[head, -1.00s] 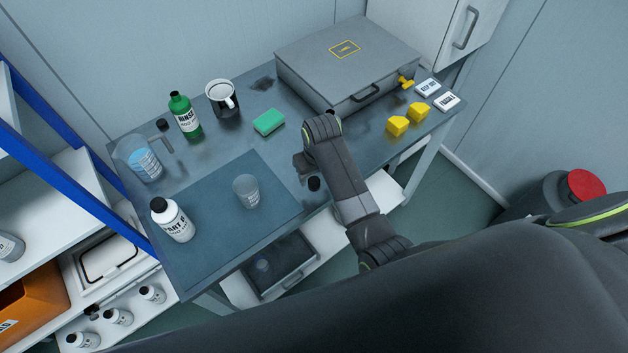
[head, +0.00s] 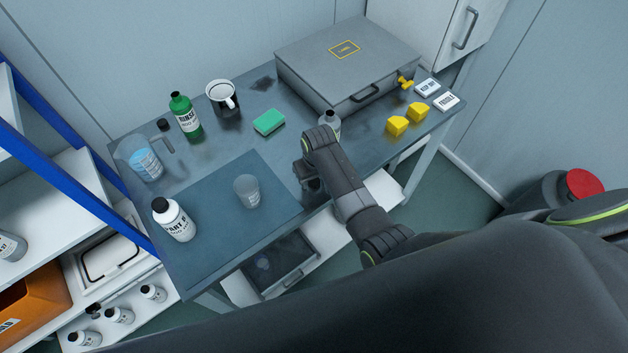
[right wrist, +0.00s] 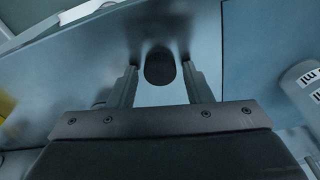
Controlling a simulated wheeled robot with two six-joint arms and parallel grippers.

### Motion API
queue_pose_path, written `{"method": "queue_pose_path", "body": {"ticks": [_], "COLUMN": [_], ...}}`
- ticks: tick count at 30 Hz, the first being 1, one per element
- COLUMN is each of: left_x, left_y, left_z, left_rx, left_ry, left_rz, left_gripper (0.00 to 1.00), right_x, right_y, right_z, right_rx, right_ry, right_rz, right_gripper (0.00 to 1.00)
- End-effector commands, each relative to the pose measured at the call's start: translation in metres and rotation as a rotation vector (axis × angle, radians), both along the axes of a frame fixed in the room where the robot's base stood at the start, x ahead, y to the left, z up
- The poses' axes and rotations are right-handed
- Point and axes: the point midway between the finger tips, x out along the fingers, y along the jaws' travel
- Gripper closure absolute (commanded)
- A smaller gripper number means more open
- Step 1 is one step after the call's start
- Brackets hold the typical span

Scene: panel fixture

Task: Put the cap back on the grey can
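The grey can (head: 331,122) stands upright on the bench in the head view, partly hidden behind my right arm; no cap shows on its top. My right gripper (head: 310,180) is low over the bench near its front edge, in front of the can. In the right wrist view a round black cap (right wrist: 160,68) lies between the two fingertips of the right gripper (right wrist: 161,82). The fingers are apart, with a gap on each side of the cap. In the head view my gripper hides the cap. My left gripper is out of view.
A glass (head: 247,191) and a white bottle (head: 173,220) stand on the blue mat (head: 222,240). A green sponge (head: 269,122), green bottle (head: 185,116), mug (head: 222,97) and beaker (head: 139,160) are left of the arm. A grey case (head: 345,65) and yellow blocks (head: 398,126) are behind and right.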

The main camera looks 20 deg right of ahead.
Motion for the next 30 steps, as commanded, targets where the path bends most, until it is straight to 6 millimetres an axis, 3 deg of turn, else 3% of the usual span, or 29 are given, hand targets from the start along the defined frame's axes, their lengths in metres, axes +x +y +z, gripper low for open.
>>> {"method": "queue_pose_path", "body": {"ticks": [1, 8, 20, 30], "left_x": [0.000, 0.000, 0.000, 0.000], "left_y": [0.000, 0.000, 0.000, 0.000], "left_z": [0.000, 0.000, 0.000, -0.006], "left_rx": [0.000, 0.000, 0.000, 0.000], "left_ry": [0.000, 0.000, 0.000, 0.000], "left_rz": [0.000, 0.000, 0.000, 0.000], "left_gripper": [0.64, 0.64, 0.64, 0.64], "right_x": [0.000, 0.000, 0.000, 0.001], "right_y": [0.000, 0.000, 0.000, 0.001], "right_z": [0.000, 0.000, 0.006, 0.059], "right_rx": [0.000, 0.000, 0.000, 0.001], "right_ry": [0.000, 0.000, -0.001, -0.005], "right_rz": [0.000, 0.000, 0.000, 0.000], "right_gripper": [0.62, 0.91, 0.91, 0.91]}}
